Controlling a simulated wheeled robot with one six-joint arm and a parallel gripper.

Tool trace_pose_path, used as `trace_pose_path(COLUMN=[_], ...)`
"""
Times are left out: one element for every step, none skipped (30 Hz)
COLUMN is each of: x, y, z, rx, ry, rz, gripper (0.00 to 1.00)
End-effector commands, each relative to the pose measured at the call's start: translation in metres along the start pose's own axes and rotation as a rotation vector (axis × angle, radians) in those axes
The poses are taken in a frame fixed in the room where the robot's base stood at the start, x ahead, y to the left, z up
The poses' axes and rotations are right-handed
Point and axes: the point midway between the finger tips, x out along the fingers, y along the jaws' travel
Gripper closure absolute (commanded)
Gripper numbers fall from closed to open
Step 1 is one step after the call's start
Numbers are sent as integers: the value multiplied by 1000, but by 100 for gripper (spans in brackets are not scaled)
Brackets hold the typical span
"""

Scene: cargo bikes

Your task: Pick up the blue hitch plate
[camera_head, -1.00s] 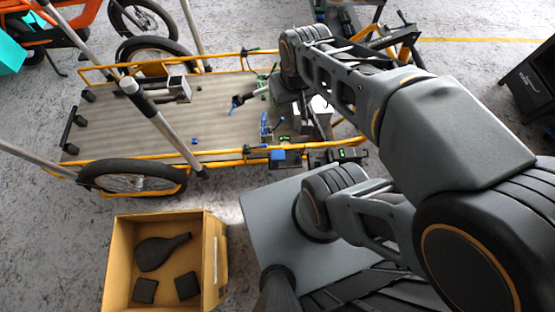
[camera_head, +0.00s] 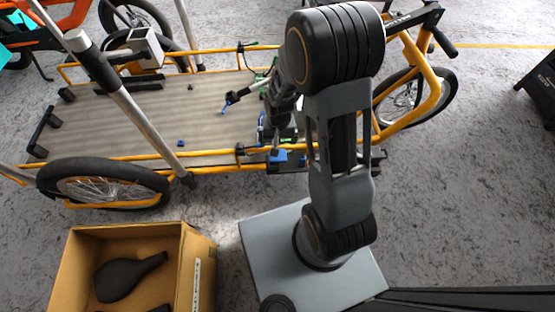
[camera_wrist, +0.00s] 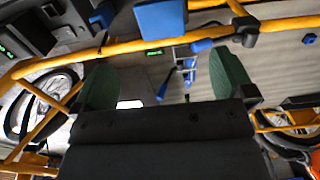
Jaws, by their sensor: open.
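The blue block that looks like the hitch plate (camera_head: 279,156) sits at the near yellow rail of the cargo bike, left of my arm in the head view. In the wrist view the blue hitch plate (camera_wrist: 160,20) is large at the top edge, partly cut off, against the yellow rail. My gripper (camera_wrist: 165,80) shows two green finger pads, spread wide, with nothing held between them. The plate lies beyond the fingertips, apart from them. In the head view my gripper's fingers are not clearly visible behind my arm.
The wooden cargo bed (camera_head: 205,105) carries a blue-handled tool (camera_head: 232,101) and a small blue cube (camera_head: 180,143). Yellow rails (camera_head: 215,151) and grey poles (camera_head: 135,105) stand around it. A cardboard box (camera_head: 190,235) with dark parts is at lower left.

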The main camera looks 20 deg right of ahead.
Motion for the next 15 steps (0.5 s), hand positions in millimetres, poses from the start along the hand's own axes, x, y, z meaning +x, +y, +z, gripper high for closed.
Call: trace_pose_path(x=[14, 20, 27, 32, 36, 42, 45, 48, 52, 54, 56, 58, 58, 59, 60], y=[0, 0, 0, 0, 0, 0, 0, 0, 0, 0, 0, 0, 0, 0, 0], z=[1, 1, 1, 1, 1, 1, 1, 1, 1, 1, 1, 1, 1, 1, 1], rx=[0, 0, 0, -1, -1, -1, -1, -1, -1, -1, -1, -1, -1, -2, -2], ry=[-5, -4, -5, -5, -4, -4, -4, -3, -2, -2, -3, -3, -3, -2, -2], rz=[1, 1, 1, 1, 1, 1, 1, 1, 1, 1, 1, 1, 1, 0, 0], gripper=[0, 0, 0, 0, 0, 0, 0, 0, 0, 0, 0, 0, 0, 0, 0])
